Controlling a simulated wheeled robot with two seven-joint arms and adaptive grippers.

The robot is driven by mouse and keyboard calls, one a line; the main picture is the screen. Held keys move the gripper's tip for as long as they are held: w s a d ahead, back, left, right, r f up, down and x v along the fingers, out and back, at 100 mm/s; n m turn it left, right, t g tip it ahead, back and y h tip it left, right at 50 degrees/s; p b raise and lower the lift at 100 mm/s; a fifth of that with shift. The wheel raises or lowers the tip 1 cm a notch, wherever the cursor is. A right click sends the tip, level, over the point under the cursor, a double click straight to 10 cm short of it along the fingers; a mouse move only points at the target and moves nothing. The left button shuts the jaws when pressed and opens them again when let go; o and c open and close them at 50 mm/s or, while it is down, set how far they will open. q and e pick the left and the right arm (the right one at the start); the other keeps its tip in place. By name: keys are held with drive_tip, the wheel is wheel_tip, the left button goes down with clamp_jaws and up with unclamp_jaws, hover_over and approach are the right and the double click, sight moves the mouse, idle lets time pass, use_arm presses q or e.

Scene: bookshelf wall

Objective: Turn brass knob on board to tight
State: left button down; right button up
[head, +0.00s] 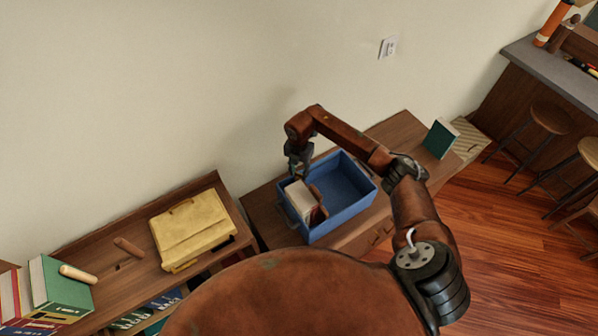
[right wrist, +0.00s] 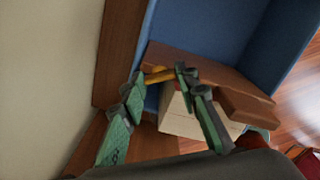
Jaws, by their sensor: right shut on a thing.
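The brass knob (right wrist: 160,75) shows yellow between my right fingertips in the right wrist view. The brown wooden board (right wrist: 222,80) lies at the blue bin, beside a cream block. My right gripper (head: 299,168) reaches down over the left end of the blue bin in the head view. In the right wrist view, the right gripper (right wrist: 160,82) is shut on the brass knob, one green-grey finger at each end of it. In the head view the knob is hidden or too small to tell. Any tight mark cannot be read. My left gripper is not in view.
The blue bin (head: 352,207) stands on a low wooden cabinet (head: 402,130) and holds a cream block (head: 298,196). A green book (head: 440,138) stands at the cabinet's right. A yellow case (head: 192,230) lies on the left shelf. The wall rises close behind.

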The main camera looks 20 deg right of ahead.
drive_tip(key=m, duration=0.5)
drive_tip(key=shift+w+r+m+p, duration=0.1)
drive_tip(key=shift+m+p, duration=0.25)
drive_tip(key=shift+m, duration=0.35)
drive_tip(key=shift+a, duration=0.1)
drive_tip(key=o, duration=1.1)
drive_tip(key=shift+o, duration=0.2)
